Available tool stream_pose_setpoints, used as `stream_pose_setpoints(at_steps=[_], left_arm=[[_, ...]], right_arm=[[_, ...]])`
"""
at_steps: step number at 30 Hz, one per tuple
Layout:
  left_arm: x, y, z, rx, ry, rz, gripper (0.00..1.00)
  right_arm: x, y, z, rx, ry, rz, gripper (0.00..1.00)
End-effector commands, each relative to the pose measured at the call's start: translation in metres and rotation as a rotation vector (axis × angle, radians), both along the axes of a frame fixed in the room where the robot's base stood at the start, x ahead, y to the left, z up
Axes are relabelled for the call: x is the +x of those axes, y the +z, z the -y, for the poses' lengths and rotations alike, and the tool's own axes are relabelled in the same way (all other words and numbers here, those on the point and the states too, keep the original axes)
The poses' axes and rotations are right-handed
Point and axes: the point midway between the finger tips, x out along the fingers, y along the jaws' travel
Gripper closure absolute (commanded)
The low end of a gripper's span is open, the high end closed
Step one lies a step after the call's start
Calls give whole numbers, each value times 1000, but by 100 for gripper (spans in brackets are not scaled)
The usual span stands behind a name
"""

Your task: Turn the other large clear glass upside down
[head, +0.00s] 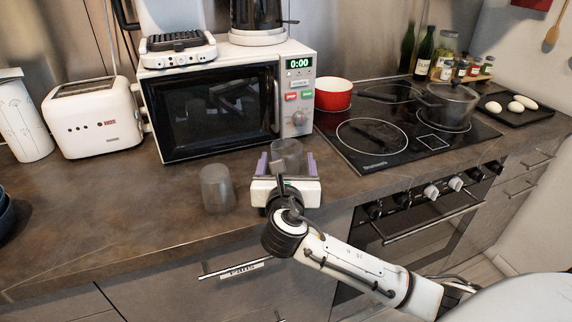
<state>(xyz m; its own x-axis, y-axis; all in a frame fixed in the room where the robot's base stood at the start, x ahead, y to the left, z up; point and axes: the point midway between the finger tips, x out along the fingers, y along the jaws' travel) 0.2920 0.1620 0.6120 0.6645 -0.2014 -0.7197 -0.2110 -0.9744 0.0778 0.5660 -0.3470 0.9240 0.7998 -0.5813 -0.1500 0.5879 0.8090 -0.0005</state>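One large clear glass (217,188) stands on the brown counter in front of the microwave, left of my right gripper. It looks greyish and see-through; I cannot tell for sure which end is up. Another clear glass (287,152) stands just in front of the microwave door, between the purple-padded fingers of my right gripper (287,163). The fingers are spread, one on each side of this glass, with small gaps showing. Its lower part is hidden by the gripper body. My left gripper is not in view.
The microwave (213,113) stands close behind the glasses. A toaster (95,118) is to the left, and a red pot (333,94) and stove (400,135) are to the right. The counter left of the glasses is clear; its front edge is near.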

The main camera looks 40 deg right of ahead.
Motion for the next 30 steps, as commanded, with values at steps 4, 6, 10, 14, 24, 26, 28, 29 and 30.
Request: stream_pose_setpoints(at_steps=[4,6,10,14,24,26,28,29,30], left_arm=[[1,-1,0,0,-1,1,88],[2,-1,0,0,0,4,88],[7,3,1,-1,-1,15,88],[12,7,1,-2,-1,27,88],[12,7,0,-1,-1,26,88],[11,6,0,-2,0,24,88],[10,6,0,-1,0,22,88],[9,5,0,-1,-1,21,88],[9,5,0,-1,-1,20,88]], right_arm=[[20,0,14,-2,-3,2,27],[27,-3,20,-2,-3,0,27],[36,-4,25,-2,-1,0,27],[37,-4,26,-1,0,-1,27],[36,-4,26,0,0,0,67],[36,-4,26,-1,0,-1,76],[36,-3,26,-1,0,2,76],[36,-3,26,-1,0,2,76],[36,-3,25,-1,0,2,76]])
